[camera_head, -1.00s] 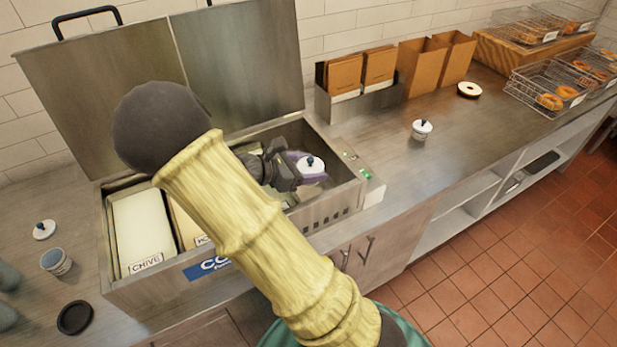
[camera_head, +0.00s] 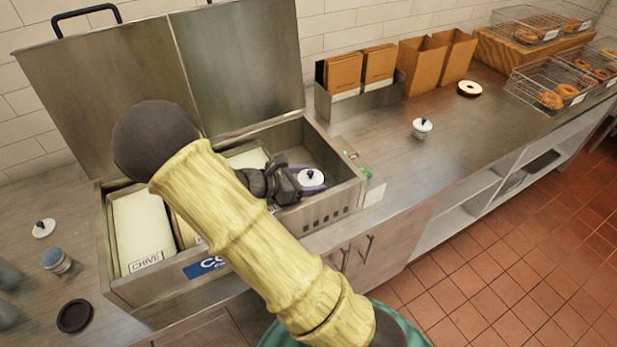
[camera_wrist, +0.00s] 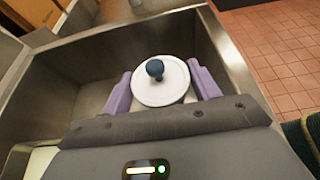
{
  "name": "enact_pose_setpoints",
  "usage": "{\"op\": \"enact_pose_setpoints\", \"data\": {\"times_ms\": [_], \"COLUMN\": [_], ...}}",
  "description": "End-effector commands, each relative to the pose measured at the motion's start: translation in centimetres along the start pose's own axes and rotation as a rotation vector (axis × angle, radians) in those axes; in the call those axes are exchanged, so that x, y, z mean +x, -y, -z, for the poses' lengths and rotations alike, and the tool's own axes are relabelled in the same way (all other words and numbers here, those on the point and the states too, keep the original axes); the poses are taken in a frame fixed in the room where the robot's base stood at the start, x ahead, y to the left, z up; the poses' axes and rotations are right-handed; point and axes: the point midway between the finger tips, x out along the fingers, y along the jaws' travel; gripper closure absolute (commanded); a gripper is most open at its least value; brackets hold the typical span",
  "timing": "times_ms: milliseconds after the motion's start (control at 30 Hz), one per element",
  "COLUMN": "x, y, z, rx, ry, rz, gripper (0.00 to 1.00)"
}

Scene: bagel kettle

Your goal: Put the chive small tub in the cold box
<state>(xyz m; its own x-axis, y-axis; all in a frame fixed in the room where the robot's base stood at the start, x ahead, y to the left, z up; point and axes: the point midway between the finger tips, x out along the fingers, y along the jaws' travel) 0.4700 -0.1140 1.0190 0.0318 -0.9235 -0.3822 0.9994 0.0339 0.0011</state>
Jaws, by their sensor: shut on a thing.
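My gripper (camera_head: 298,183) has purple fingers and is shut on a small tub (camera_head: 311,177) with a white lid and dark blue knob. In the wrist view the tub (camera_wrist: 160,82) sits between the two fingers, inside the metal walls of the cold box's empty right compartment. Its label and underside are hidden, so I cannot tell its flavour or whether it touches the floor. The cold box (camera_head: 335,207) is a steel counter unit with its lids raised. A long pan labelled CHIVE (camera_head: 140,225) is in its left part.
A similar lidded tub (camera_head: 422,128) stands on the counter at right. An uncovered tub (camera_head: 56,261), a loose lid (camera_head: 43,228) and a dark disc (camera_head: 75,316) lie at left. Paper bags (camera_head: 424,68) and bagel baskets (camera_head: 548,92) stand behind.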

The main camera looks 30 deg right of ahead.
Motion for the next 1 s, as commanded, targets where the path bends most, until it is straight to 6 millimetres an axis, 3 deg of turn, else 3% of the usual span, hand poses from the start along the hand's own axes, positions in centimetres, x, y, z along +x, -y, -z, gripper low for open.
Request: {"op": "enact_pose_setpoints", "data": {"times_ms": [200,233,333,633,800,1000], "x": [0.1,0.1,0.1,0.1,-0.5,-3.9], "y": [0.0,0.0,0.0,0.0,0.0,-0.2], "z": [0.3,0.3,0.3,0.2,-1.1,-0.7], "rx": [0.0,0.0,0.0,0.0,0.002,0.002], "ry": [0.0,0.0,0.0,0.0,-0.001,-0.003], "rz": [0.0,0.0,0.0,0.0,-0.001,-0.008], "gripper": [0.64,0.35,0.18,0.18,0.18,0.18]}}
